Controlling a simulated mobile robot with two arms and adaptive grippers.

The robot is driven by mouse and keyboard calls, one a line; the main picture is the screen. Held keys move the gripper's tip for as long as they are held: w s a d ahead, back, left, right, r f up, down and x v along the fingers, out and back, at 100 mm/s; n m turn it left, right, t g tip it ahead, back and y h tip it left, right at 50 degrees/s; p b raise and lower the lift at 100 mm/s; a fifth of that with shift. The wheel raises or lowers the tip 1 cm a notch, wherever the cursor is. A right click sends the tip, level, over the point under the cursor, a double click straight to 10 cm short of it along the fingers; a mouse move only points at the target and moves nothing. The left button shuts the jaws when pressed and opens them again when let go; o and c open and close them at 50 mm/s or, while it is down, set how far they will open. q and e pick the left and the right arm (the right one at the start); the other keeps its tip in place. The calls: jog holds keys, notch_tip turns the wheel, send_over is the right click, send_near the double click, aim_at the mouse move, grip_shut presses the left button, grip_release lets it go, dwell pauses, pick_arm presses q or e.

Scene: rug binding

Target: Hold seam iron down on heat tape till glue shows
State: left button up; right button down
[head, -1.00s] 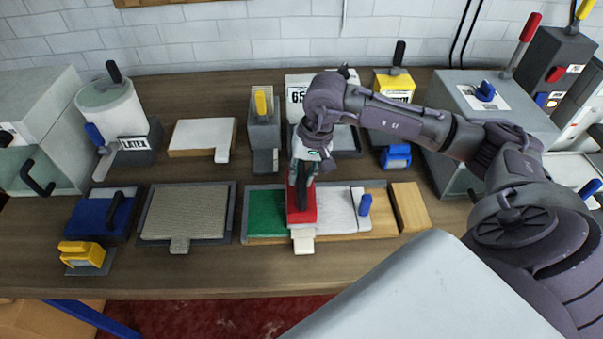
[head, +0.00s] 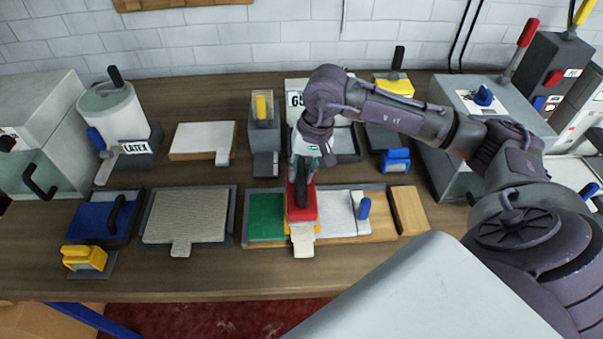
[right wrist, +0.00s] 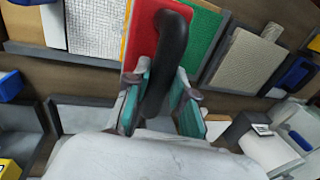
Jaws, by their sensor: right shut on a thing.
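The seam iron (head: 301,212), a red block with a black upright handle, rests flat across the seam between a green piece (head: 266,217) and a whitish piece (head: 336,212). My right gripper (head: 303,167) is shut on its black handle, which also shows between the teal fingers in the right wrist view (right wrist: 163,78). A cream strip end, seemingly the heat tape (head: 303,238), sticks out at the front under the iron. Orange-yellow glue (head: 288,227) shows along the iron's lower edges. The rest of the tape is hidden beneath the iron. My left gripper is out of view.
A beige textured mat in a grey tray (head: 235,195) lies left of the seam board. A yellow-handled device (head: 264,130) stands behind.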

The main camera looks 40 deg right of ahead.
jog(key=shift+w+a+p+v, duration=0.15)
jog(key=shift+p+v, duration=0.1)
jog(key=shift+v, duration=0.5)
jog(key=shift+w+a+p+v, duration=0.1)
jog(key=shift+p+v, duration=0.2)
jog(key=shift+v, duration=0.5)
jog(key=shift+w+a+p+v, duration=0.15)
jog(key=shift+p+v, duration=0.1)
jog(key=shift+v, duration=0.5)
jog(key=shift+r, duration=0.1)
